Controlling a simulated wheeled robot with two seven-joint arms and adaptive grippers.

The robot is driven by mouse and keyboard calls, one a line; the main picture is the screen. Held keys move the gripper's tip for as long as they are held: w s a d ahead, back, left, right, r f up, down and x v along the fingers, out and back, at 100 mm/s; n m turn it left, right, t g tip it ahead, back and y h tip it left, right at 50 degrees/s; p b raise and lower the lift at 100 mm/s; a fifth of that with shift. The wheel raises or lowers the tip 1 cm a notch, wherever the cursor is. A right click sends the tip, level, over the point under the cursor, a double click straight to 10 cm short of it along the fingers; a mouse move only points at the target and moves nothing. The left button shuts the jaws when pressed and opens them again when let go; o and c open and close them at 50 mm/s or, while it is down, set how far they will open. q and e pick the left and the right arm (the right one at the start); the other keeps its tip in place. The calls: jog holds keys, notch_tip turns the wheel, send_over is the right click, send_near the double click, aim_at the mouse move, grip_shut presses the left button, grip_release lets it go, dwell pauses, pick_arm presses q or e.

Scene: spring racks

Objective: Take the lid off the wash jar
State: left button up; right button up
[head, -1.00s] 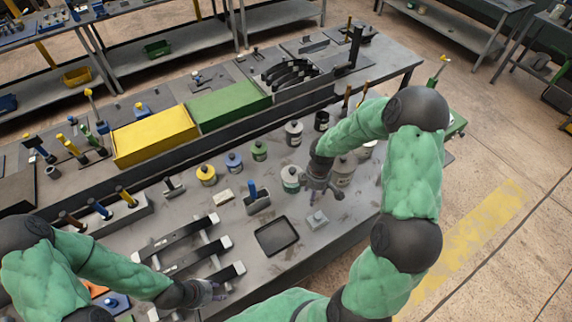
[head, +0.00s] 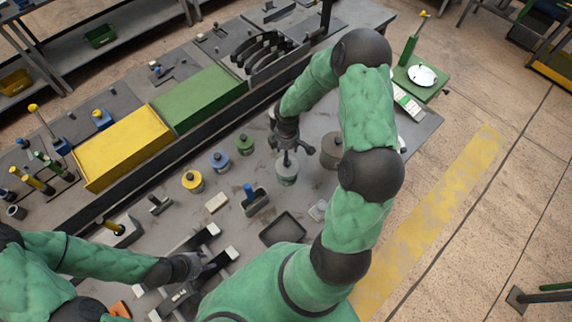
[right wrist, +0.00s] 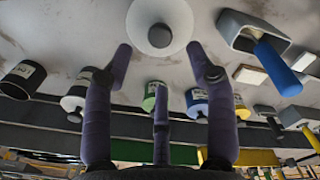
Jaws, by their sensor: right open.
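A pale jar with a grey round top (head: 287,177) stands on the bench just under my right gripper (head: 286,158); I take it for the wash jar. Its pale body and round grey top show in the right wrist view (right wrist: 160,22), centred beyond the fingertips. My right gripper (right wrist: 162,55) is open, its purple fingers spread, with nothing between them. Whether a fingertip touches the jar, I cannot tell. My left gripper (head: 192,265) is low at the left, close to the black bars; its fingers are too small to read.
Yellow (head: 193,182), blue (head: 221,162) and green (head: 245,145) jars stand left of the pale jar. A wide brown-grey jar (head: 331,151) stands close to its right. A blue-handled tool in a holder (head: 254,200) and a dark tray (head: 283,230) lie nearer me.

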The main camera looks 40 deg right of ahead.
jog(key=shift+w+f, duration=0.1)
jog(key=shift+f, duration=0.65)
jog(key=shift+s+f, duration=0.2)
jog(key=shift+f, duration=2.35)
jog(key=shift+c, duration=0.3)
grip_shut()
